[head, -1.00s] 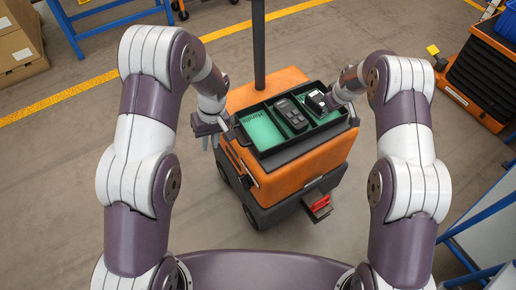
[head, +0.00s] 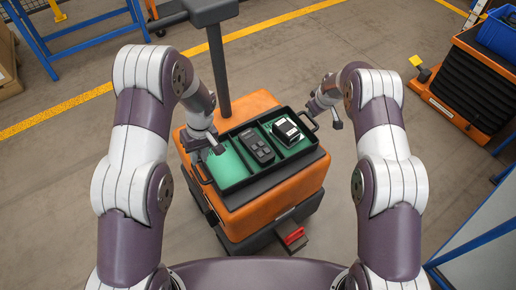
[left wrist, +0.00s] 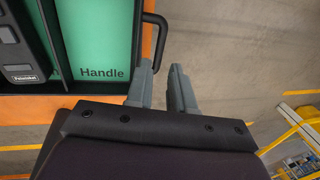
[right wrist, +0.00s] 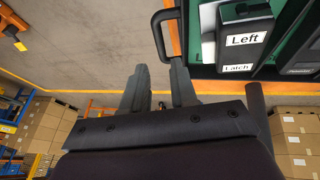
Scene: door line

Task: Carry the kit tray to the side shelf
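The kit tray (head: 241,183) is a black tray with green compartments, lying on an orange cart (head: 262,213). A dark grey device (head: 257,147) sits in its middle compartment. A black block with white labels reading "Left" and "Latch" (right wrist: 246,40) sits in another. The compartment marked "Handle" (left wrist: 100,40) shows bare green. My left gripper (left wrist: 160,82) is open at the tray's left end handle (left wrist: 156,30). My right gripper (right wrist: 157,85) is open at the right end handle (right wrist: 160,35). I cannot tell if the fingers touch the handles.
A dark post (head: 218,70) rises from the cart's back. A red part (head: 293,236) juts out low at its front. An orange and black unit (head: 465,90) with a blue bin (head: 502,30) stands at the right. A blue frame (head: 85,35) stands at the back left. Floor between is clear.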

